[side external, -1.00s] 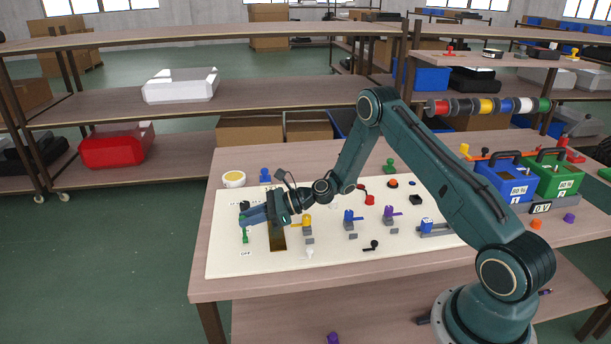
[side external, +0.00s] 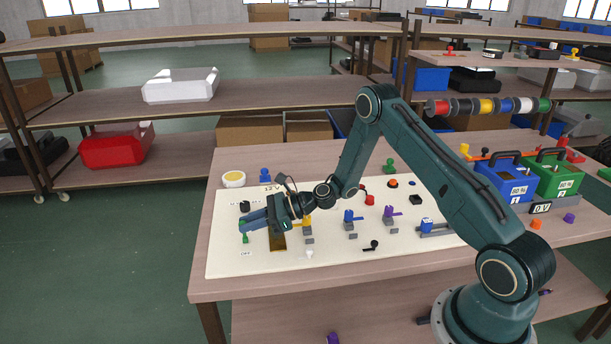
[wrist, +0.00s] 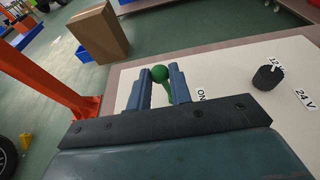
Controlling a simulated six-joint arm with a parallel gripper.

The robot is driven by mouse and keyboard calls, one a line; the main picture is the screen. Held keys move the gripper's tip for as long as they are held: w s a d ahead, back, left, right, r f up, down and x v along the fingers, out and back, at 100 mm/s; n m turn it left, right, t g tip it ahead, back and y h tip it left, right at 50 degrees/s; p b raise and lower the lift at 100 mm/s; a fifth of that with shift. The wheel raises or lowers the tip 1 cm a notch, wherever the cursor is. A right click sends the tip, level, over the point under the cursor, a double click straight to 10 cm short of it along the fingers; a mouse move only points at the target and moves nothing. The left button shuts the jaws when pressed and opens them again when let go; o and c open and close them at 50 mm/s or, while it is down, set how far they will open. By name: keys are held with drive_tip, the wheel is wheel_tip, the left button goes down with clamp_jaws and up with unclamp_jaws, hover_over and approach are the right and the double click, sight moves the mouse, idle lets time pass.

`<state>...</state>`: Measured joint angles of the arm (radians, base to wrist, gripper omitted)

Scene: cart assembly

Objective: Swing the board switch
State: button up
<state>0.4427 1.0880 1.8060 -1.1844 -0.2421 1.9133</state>
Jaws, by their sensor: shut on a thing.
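The board switch is a green lever with a round knob at the left end of the white board (side external: 225,262). Its green lower part (side external: 245,239) shows below my fingers in the side view, above the OFF label (side external: 246,253). In the wrist view the green knob (wrist: 160,73) sits between my two blue fingers, with the ON label (wrist: 201,95) close to the right. My gripper (side external: 243,223) is shut on the green lever.
A black dial (wrist: 268,77) stands by the 12 V and 24 V labels. A yellow switch (side external: 307,222), a blue switch (side external: 350,216) and a purple switch (side external: 388,212) stand to the right on the board. The board's front left corner is clear.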

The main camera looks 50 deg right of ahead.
drive_tip(key=shift+s+a, duration=0.1)
drive_tip(key=shift+a, duration=0.1)
idle(0.3)
drive_tip(key=shift+s+a+f, duration=0.3)
drive_tip(key=shift+s+a, duration=0.2)
drive_tip(key=o, duration=0.8)
drive_tip(key=shift+o, duration=0.2)
drive_tip(key=shift+d, duration=0.1)
drive_tip(key=shift+v, duration=0.8)
drive_tip(key=v, duration=1.2)
drive_tip(key=shift+s+r, duration=0.1)
drive_tip(key=shift+r, duration=0.05)
